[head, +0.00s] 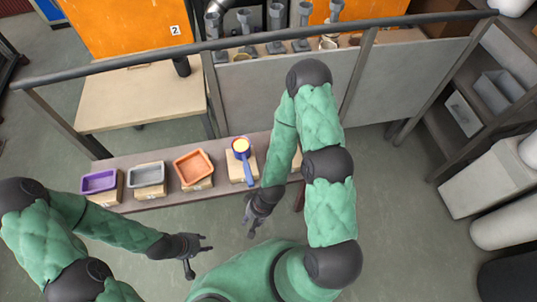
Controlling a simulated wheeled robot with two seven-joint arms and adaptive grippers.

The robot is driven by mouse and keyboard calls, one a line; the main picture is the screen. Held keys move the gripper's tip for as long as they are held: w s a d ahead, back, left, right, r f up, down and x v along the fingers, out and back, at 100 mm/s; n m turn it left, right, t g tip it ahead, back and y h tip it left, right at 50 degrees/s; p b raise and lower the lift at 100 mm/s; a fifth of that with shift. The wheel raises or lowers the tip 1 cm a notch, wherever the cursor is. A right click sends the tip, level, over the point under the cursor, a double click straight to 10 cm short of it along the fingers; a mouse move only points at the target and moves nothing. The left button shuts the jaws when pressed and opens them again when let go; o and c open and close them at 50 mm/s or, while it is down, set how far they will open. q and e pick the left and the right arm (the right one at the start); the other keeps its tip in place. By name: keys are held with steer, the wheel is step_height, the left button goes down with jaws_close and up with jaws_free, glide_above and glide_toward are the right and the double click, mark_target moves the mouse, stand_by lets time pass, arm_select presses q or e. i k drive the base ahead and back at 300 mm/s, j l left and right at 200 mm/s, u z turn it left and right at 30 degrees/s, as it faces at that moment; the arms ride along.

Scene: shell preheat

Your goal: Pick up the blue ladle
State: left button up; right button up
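The blue ladle (248,175) lies on a light wooden block (236,170) on the long low bench. Its round bowl holds something yellow, and its handle points down toward me. My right gripper (248,222) hangs just in front of the bench, below and slightly right of the handle's end, apart from it. Its fingers look spread and nothing shows between them. My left gripper (200,258) is further left and nearer to me, with its fingers apart and empty, well away from the ladle.
Purple (99,181), grey (146,176) and orange (193,167) trays stand on blocks left of the ladle. A dark rail (120,75) with grey panels (405,82) runs behind the bench. A wooden table (140,98) stands behind. The floor before the bench is clear.

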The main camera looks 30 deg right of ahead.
mark_target(241, 145)
steer(key=z, duration=0.65)
steer(key=u, duration=1.25)
steer(key=z, duration=1.25)
steer(key=i+l+u, duration=0.1)
steer(key=l+u, duration=0.3)
steer(key=l, duration=0.5)
steer(key=l+u, duration=0.35)
steer(key=l, duration=0.55)
